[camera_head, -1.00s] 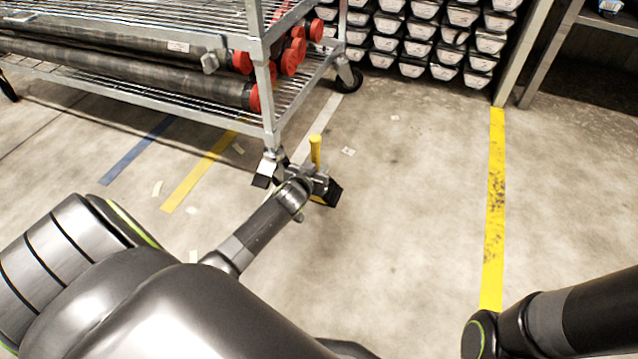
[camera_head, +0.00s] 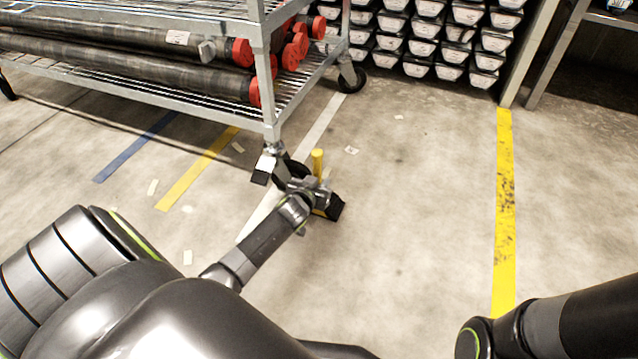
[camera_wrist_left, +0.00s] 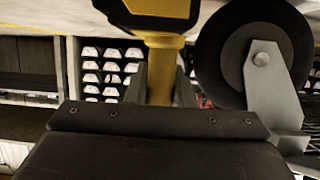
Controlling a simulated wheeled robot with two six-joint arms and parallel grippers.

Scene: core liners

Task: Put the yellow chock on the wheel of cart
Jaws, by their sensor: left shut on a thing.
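The yellow chock has an upright yellow handle (camera_head: 317,160) and a yellow-and-black body (camera_head: 335,208). My left gripper (camera_head: 309,187) is shut on the handle, and the body is partly hidden by the gripper. The chock also shows in the left wrist view, its yellow post (camera_wrist_left: 162,72) between the fingers. The cart's front wheel (camera_head: 284,173) is just beside and behind my gripper, partly covered. In the wrist view, the dark wheel (camera_wrist_left: 228,62) stands right of the chock, with a narrow gap in the picture. Whether the chock touches the floor I cannot tell. My right gripper is out of view.
The metal cart (camera_head: 268,85) holds long dark tubes with red caps. Another cart wheel (camera_head: 351,79) stands farther back. Stacked trays (camera_head: 420,45) are behind. The floor right of the chock is clear up to a yellow floor line (camera_head: 504,200).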

